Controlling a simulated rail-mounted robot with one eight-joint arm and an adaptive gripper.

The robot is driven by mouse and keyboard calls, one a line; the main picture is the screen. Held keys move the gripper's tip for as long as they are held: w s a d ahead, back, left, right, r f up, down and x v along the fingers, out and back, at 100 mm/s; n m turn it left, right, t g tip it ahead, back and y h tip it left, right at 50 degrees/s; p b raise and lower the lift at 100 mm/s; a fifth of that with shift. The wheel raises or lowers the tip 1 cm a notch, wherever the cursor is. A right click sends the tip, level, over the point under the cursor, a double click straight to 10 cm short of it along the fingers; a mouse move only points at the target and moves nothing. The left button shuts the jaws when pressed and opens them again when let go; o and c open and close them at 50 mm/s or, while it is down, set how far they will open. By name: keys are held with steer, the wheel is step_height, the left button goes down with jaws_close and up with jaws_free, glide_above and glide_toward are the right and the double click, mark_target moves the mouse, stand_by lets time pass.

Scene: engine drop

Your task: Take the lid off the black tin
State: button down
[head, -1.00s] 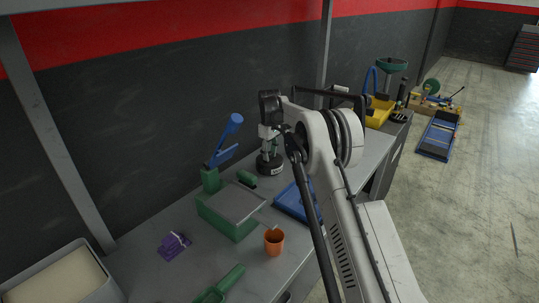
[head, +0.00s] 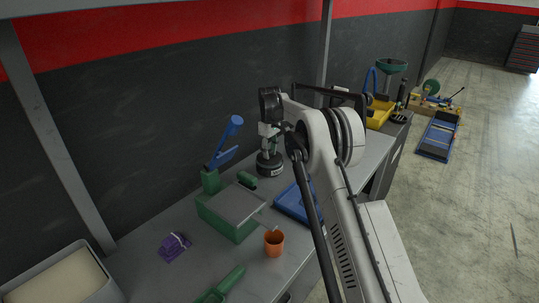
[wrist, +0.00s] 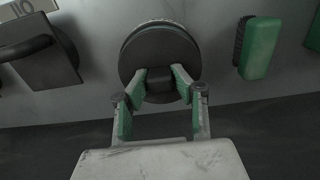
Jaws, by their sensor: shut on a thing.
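The black tin (head: 270,167) stands upright on the bench in the head view, close to the back wall, with a pale label low on its side. Its round dark lid (wrist: 133,62) fills the middle of the wrist view and has a block-like knob (wrist: 160,84) at its centre. My gripper (wrist: 160,80) is above the lid, with its two green-padded fingers shut on the knob from both sides. In the head view my gripper (head: 270,141) comes straight down over the tin. The lid appears to sit on the tin; I cannot tell whether there is a gap.
A green box (head: 230,213) with a grey top and an orange cup (head: 274,243) stand nearer. A blue tray (head: 292,205) lies to the right of the tin. A blue-handled tool (head: 225,145) stands to its left. The back wall is close behind.

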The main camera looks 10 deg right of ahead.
mark_target(270, 151)
steer(key=shift+r+p, duration=0.45)
steer(key=shift+r, duration=1.3)
